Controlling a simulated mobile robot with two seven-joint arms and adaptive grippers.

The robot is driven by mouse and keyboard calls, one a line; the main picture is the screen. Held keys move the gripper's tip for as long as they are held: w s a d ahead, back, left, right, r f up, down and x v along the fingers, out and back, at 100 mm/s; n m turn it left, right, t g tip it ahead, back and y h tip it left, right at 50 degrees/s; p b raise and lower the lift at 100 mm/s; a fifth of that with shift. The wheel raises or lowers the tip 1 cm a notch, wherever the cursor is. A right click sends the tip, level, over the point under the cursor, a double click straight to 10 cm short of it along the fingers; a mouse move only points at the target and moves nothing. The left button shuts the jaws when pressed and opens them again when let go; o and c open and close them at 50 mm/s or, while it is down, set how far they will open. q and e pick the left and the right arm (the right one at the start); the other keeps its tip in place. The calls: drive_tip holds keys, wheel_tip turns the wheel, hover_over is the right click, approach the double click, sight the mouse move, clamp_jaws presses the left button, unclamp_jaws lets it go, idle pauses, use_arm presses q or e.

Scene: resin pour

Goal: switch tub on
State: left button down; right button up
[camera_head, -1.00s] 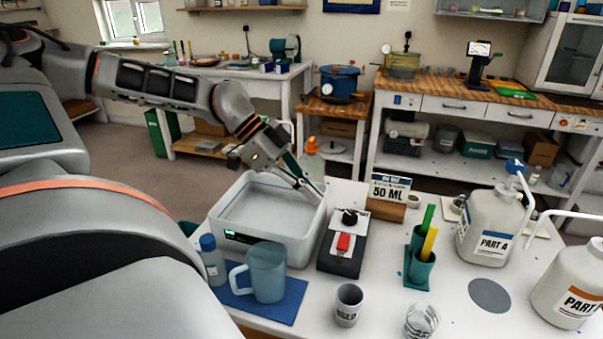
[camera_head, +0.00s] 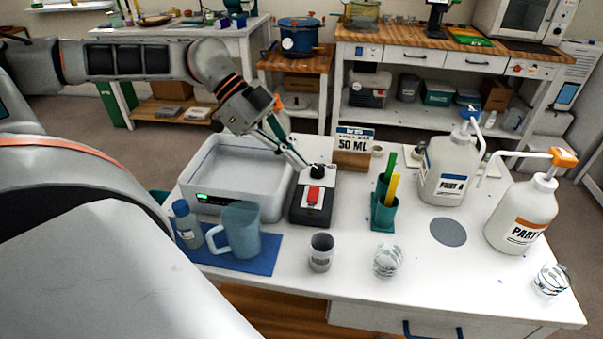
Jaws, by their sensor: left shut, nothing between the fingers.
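The tub (camera_head: 187,192) is a white rectangular basin at the left of the white table, with a small green-lit display on its front wall. Just right of it is a dark control box (camera_head: 309,217) with a red switch (camera_head: 314,197) and a black knob (camera_head: 317,171). My left gripper (camera_head: 303,165) reaches over the tub's right back corner from behind. Its fingers are shut and empty, and the tips are close to the black knob; I cannot tell whether they touch it. My right gripper is not in view.
A blue-tinted pitcher (camera_head: 240,232) and a bottle (camera_head: 187,225) stand on a blue mat (camera_head: 265,261) before the tub. A grey cup (camera_head: 321,252) stands in front of the box. A 50 ML sign (camera_head: 354,142) stands behind it; a green holder (camera_head: 383,213) is at right.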

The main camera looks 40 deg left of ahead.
use_arm(q)
drive_tip(key=a+n+t+y+p, duration=0.1)
drive_tip(key=a+n+t+p, duration=0.1)
drive_tip(key=a, duration=0.5)
drive_tip(key=shift+w+t+p, duration=0.2)
drive_tip(key=shift+t+p, duration=0.1)
drive_tip(key=shift+p, duration=0.45)
drive_tip(key=shift+r+y, duration=0.1)
drive_tip(key=shift+y, duration=0.2)
hover_over(318, 190)
drive_tip(key=s+a, duration=0.2)
drive_tip(key=s, duration=0.1)
drive_tip(key=f, duration=0.6)
drive_tip(key=shift+w+a+f, duration=0.15)
drive_tip(key=shift+w, duration=0.1)
drive_tip(key=f, duration=0.3)
drive_tip(key=shift+w+f, duration=0.3)
drive_tip(key=shift+f, duration=0.55)
drive_tip(key=shift+w, duration=0.1)
